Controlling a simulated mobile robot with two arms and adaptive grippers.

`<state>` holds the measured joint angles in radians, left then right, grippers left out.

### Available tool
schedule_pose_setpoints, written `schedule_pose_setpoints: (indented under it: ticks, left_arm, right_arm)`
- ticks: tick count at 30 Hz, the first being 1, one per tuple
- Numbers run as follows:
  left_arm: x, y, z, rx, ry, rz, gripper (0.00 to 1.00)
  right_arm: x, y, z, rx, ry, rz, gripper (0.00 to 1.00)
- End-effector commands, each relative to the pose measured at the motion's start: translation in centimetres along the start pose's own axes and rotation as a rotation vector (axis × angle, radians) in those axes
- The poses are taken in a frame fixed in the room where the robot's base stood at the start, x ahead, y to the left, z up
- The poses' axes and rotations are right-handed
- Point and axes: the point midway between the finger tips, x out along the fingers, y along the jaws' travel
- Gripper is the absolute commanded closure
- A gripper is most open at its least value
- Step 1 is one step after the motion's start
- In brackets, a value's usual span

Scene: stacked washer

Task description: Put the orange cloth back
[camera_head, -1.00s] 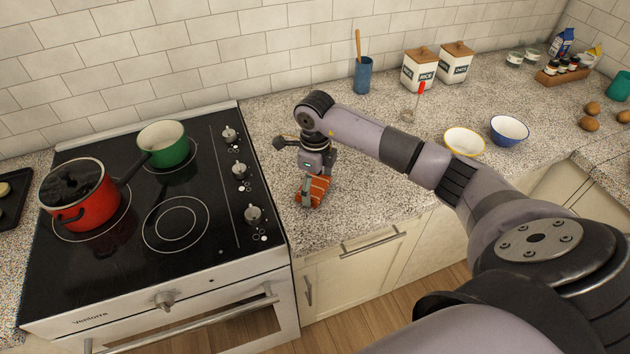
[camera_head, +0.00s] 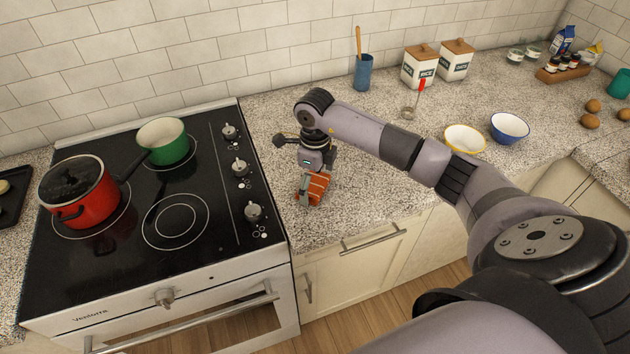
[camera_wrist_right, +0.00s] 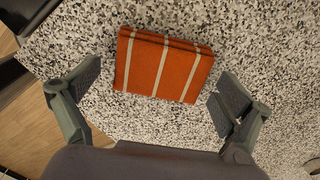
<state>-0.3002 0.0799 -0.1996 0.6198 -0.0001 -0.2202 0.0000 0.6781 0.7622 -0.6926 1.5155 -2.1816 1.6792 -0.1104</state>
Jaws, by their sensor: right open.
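The orange cloth (camera_head: 318,187), folded with pale stripes, lies on the speckled counter just right of the stove. It also shows in the right wrist view (camera_wrist_right: 163,66), flat on the counter. My right gripper (camera_head: 314,186) points down over the cloth and partly hides it in the head view. In the right wrist view the gripper (camera_wrist_right: 158,92) is open, with one finger to each side of the cloth and bare counter visible between the fingers and the cloth. My left gripper is not in view.
The stove (camera_head: 120,262) stands left of the cloth, with a red pot (camera_head: 82,200) and a green pot (camera_head: 166,142) on it. A yellow-rimmed bowl (camera_head: 464,139), a blue bowl (camera_head: 509,128) and two canisters (camera_head: 420,70) stand to the right. The counter's front edge is close to the cloth.

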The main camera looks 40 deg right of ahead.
Motion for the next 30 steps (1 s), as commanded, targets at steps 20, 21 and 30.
schedule_pose_setpoints:
  ticks: [20, 21, 30]
  left_arm:
    - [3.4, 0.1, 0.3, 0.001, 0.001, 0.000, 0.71]
    - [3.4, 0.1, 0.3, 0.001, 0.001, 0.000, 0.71]
    - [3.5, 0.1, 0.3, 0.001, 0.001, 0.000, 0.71]
  right_arm:
    - [-11.1, -0.1, 0.1, 0.000, -0.003, -0.002, 0.04]
    - [-11.5, -0.1, 0.1, 0.000, -0.002, -0.002, 0.04]
    - [-12.3, 0.0, 0.0, 0.000, 0.000, 0.001, 0.04]
